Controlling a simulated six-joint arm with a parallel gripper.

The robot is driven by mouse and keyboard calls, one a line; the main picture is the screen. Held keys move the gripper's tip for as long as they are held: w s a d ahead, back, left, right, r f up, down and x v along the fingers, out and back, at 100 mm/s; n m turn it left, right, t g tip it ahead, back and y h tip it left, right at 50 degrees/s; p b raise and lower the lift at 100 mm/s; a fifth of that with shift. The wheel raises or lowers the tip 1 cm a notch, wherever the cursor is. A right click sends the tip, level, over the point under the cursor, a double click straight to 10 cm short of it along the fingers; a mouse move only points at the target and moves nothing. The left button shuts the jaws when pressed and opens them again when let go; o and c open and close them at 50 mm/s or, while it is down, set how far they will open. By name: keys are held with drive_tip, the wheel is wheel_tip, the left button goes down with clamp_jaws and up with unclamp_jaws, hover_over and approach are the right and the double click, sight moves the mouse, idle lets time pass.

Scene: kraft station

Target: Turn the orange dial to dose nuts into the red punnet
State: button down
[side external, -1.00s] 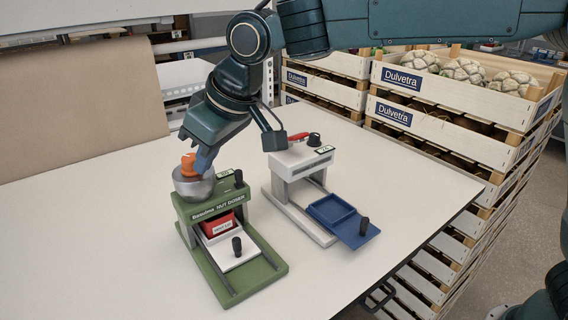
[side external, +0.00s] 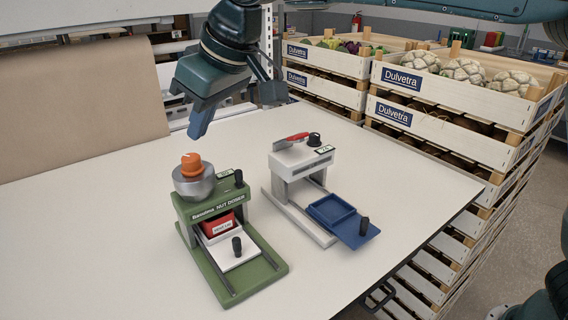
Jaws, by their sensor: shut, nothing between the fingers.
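The orange dial (side external: 191,164) sits on top of the rounded metal hopper (side external: 195,184) of the green nut doser (side external: 216,207). The red punnet (side external: 219,226) stands inside the doser under its green top, at the back of a white sliding plate (side external: 239,254) with a black knob. Whether there are nuts in the punnet cannot be seen. My gripper (side external: 197,130) is shut and empty, pointing down above and slightly behind the dial, clear of it.
A second, white machine (side external: 300,160) with a red-handled tool on top and a blue tray (side external: 332,211) stands to the right. Wooden crates (side external: 440,115) line the table's right edge. The table's left part and front are clear. A brown paper sheet (side external: 80,105) hangs at the back left.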

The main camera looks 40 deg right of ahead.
sight(201, 170)
drive_tip(key=shift+d+r, duration=0.1)
drive_tip(key=shift+w+d+r, duration=0.25)
drive_tip(key=shift+w+d, duration=0.1)
drive_tip(key=shift+d, duration=0.1)
drive_tip(key=shift+w+d+r, duration=0.2)
drive_tip(key=shift+w+d, duration=0.1)
drive_tip(key=shift+d, duration=0.15)
drive_tip(key=shift+f, duration=0.15)
drive_tip(key=shift+f, duration=3.35)
drive_tip(key=shift+w+a, duration=0.2)
drive_tip(key=shift+s+a, duration=0.2)
drive_tip(key=shift+a, duration=0.1)
drive_tip(key=shift+s+d, duration=0.2)
drive_tip(key=shift+s, duration=0.2)
